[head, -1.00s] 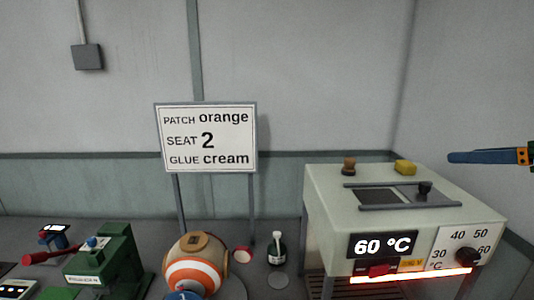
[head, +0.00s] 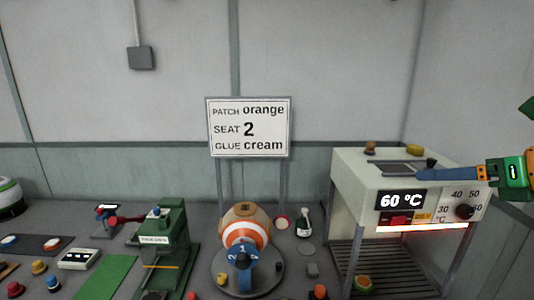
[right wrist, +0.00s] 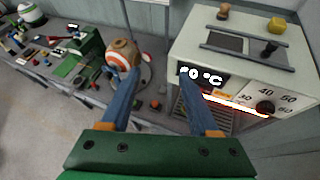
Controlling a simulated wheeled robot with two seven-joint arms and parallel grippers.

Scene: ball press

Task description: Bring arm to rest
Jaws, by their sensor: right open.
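My right gripper (head: 424,167) comes in from the right in the head view, its blue fingers pointing left in front of the white heater box (head: 345,180). In the right wrist view its two blue fingers (right wrist: 160,84) are spread apart with nothing between them. The box shows 60 °C and a glowing strip along its lower front edge. The orange-and-white striped ball (head: 245,226) sits on a round stand with a blue numbered part in front. My left gripper is in neither current view.
A sign (head: 249,128) reads patch orange, seat 2, glue cream. A green press (head: 166,245) with a red handle stands left of the ball. A dark bottle (head: 303,223) stands between ball and heater. Several small coloured pieces lie on the bench. Open air lies above it.

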